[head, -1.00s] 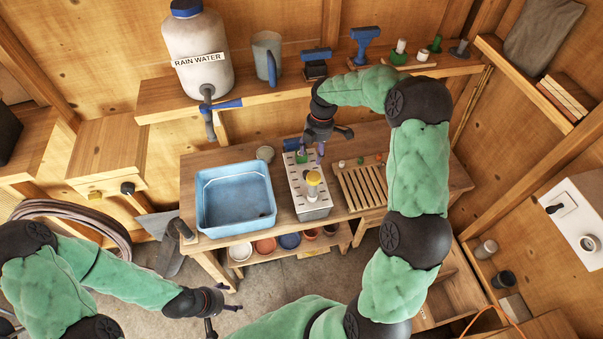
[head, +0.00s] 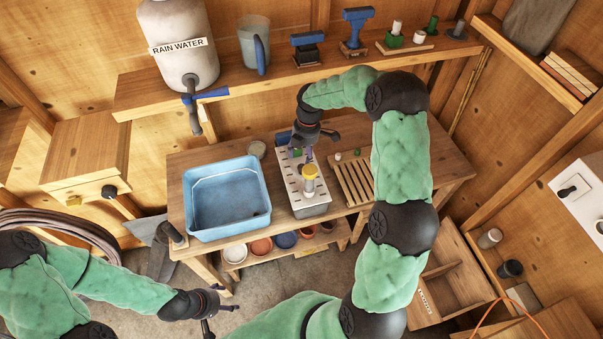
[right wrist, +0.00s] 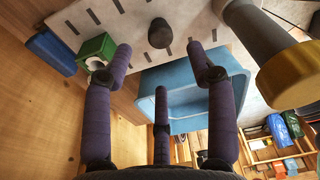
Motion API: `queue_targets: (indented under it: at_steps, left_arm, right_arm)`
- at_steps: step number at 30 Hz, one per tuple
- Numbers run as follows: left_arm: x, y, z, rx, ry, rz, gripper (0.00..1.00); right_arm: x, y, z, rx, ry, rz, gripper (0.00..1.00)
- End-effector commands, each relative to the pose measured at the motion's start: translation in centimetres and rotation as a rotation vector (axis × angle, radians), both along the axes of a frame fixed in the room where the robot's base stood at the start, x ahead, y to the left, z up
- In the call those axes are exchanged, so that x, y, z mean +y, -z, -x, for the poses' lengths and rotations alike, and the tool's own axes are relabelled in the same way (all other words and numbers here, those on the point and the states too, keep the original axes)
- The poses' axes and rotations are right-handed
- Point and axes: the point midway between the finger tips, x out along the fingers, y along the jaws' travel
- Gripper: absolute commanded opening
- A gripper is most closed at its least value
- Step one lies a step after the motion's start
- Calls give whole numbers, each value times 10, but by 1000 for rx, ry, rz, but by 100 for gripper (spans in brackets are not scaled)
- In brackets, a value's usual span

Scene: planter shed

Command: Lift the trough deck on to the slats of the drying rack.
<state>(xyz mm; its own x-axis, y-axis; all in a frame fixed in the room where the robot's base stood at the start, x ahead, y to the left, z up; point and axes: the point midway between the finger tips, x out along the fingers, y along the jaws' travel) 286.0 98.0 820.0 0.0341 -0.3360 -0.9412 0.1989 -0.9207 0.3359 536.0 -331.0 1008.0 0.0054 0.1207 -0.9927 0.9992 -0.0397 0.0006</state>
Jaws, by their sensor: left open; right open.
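The trough deck (head: 292,178) is a pale slotted plate on the grey trough (head: 312,211) on the bench. A yellow-capped grey post (head: 309,179) stands near its front. The right wrist view shows the slotted plate (right wrist: 205,18) with a dark round knob (right wrist: 160,34). The drying rack (head: 354,184), with wooden slats, is just right of the trough. My right gripper (head: 302,154) is open and empty above the deck's back end; its purple fingers (right wrist: 168,66) appear on both sides of the knob, contact unclear. My left gripper (head: 213,307) is open and empty, low in front of the bench.
A blue basin (head: 228,226) stands left of the trough. A green block (right wrist: 97,48) and a blue block (right wrist: 50,52) are at the deck's back end. Small items (head: 357,153) lie behind the rack slats. A shelf with a rain water jug (head: 180,75) runs above the bench.

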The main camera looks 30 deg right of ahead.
Motion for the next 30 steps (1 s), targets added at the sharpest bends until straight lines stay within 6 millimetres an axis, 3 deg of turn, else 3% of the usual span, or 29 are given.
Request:
queue_targets:
  at_steps: [11,19,27,30]
  left_arm:
    - [0,2,0,0,0,0,72]
    - [0,5,0,0,0,0,72]
    - [0,4,0,0,0,0,72]
    - [0,4,0,0,0,0,72]
  right_arm:
    - [2,27,2,3,0,0,57]
    - [4,63,4,2,0,-1,57]
    - [5,67,4,0,0,0,57]
    - [4,67,4,0,0,0,32]
